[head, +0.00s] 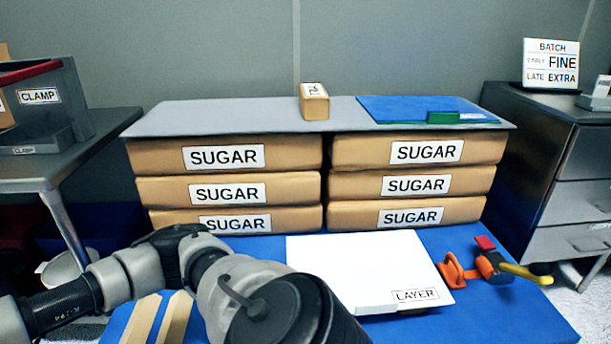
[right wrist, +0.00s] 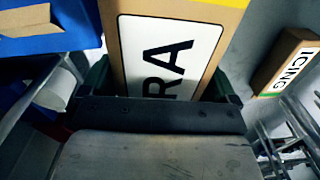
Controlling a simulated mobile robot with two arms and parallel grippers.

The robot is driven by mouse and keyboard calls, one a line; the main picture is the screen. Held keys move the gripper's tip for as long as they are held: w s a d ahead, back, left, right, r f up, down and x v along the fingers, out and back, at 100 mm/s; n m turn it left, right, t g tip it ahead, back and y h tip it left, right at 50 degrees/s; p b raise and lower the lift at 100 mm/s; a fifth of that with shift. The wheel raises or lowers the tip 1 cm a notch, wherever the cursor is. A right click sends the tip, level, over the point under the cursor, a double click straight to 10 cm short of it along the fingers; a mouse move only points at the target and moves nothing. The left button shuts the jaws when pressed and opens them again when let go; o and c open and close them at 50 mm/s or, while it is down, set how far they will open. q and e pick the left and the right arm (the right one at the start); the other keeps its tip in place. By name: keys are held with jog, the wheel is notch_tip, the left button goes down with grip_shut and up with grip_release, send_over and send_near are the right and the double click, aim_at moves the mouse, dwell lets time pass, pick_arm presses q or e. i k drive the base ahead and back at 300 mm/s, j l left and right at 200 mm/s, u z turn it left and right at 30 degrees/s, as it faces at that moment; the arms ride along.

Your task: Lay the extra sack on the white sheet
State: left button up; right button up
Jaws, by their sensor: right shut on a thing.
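The white sheet (head: 350,262), marked LAYER, lies flat on the blue surface in front of the stacked sugar sacks in the head view. Its top is bare. In the right wrist view a tan sack (right wrist: 112,45) fills the top middle. Its white label ends in RA, and a yellow strip shows at its upper right. My right gripper (right wrist: 160,88) is shut on this sack, with dark fingers at both its sides. The sack and right gripper do not show in the head view. An arm of mine crosses the lower left there; my left gripper is out of sight.
Two columns of SUGAR sacks (head: 228,155) stand behind the sheet, topped by a grey board (head: 230,115) with a small tan block (head: 314,102). An orange tool (head: 488,267) lies right of the sheet. An ICING sack (right wrist: 285,62) shows in the right wrist view.

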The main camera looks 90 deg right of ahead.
aim_at(360, 261)
jog(key=z, duration=1.45)
jog(key=i+z, duration=0.1)
jog(key=z, duration=0.3)
jog(key=i+z, duration=0.15)
jog(key=z, duration=0.2)
jog(key=i+z, duration=0.1)
jog(key=z, duration=0.3)
jog(key=i+j, duration=0.1)
